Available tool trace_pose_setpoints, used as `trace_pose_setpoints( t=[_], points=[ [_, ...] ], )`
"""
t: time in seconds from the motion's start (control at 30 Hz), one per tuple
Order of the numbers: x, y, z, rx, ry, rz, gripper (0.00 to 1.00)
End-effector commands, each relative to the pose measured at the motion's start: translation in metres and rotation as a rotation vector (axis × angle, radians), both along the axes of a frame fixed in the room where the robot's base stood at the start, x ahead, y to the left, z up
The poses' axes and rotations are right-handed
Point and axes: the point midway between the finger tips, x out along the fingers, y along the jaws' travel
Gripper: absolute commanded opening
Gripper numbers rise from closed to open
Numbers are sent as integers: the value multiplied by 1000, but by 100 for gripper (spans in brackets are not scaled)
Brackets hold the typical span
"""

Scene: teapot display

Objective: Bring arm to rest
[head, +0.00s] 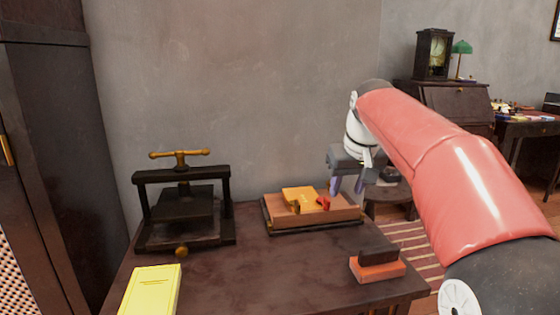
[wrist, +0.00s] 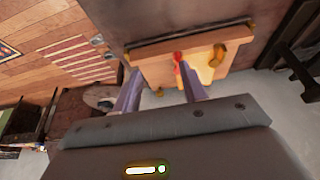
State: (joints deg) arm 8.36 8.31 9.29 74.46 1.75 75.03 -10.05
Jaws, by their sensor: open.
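My gripper (head: 347,187) hangs at the end of my raised red arm in the head view, fingers pointing down. It is above and just right of a shallow wooden tray (head: 345,213) on the dark table (head: 250,280). The wrist view shows my gripper (wrist: 158,84) with its two fingers apart and nothing between them that it holds. Beyond the fingertips lies the tray (wrist: 153,74) with a yellow-orange piece (wrist: 203,62) and a small red piece (wrist: 178,57) in it. The gripper appears clear of them.
A black press with a brass handle (head: 180,155) stands at the table's left. A yellow book (head: 150,290) lies at the front left. An orange block with a dark top (head: 378,267) sits at the front right. A cabinet (head: 440,100) stands behind my arm.

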Motion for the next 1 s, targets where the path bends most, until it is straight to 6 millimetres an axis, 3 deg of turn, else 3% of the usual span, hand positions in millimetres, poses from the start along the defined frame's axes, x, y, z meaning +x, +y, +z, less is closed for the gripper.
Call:
trace_pose_setpoints(
  t=[0.27,0.47,0.67,0.8,1.0],
  points=[
    [-49,4,-6,-18,-16,-30,43],
    [-106,4,-24,-27,-33,-65,43],
    [-186,0,-66,-22,-64,-116,43],
    [-241,-4,-109,-5,-83,-149,43],
    [-283,-7,-153,17,-97,-175,43]
  ],
)
